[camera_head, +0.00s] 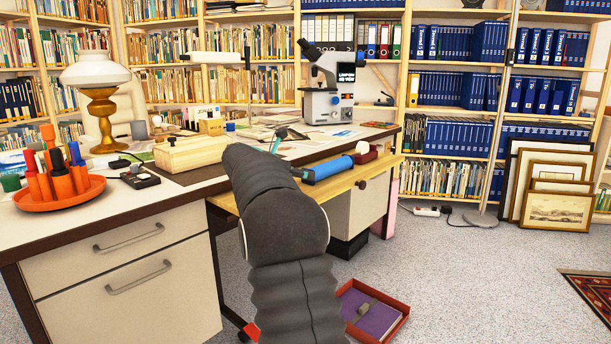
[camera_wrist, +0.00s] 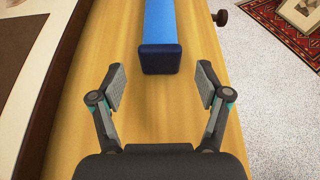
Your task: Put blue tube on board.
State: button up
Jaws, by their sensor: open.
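The blue tube (camera_head: 330,168) has a dark blue end cap and lies along the pull-out wooden board (camera_head: 372,173) at the desk front. In the wrist view the tube (camera_wrist: 160,22) runs away from me, its dark cap (camera_wrist: 161,59) nearest. The same yellow wood surface (camera_wrist: 95,85) lies beneath it. My gripper (camera_wrist: 161,87) is open and empty, its fingers spread to either side, just short of the tube's near end. In the head view my arm hides most of the gripper. I cannot tell its exact height above the wood.
A red object (camera_head: 364,152) sits behind the tube. A wooden box (camera_head: 190,152), a lamp (camera_head: 103,115) and an orange pen holder (camera_head: 58,192) stand on the desk. A microscope (camera_head: 327,90) stands farther back. A red tray (camera_head: 373,312) is on the floor below.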

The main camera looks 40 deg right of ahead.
jog(key=v, duration=0.8)
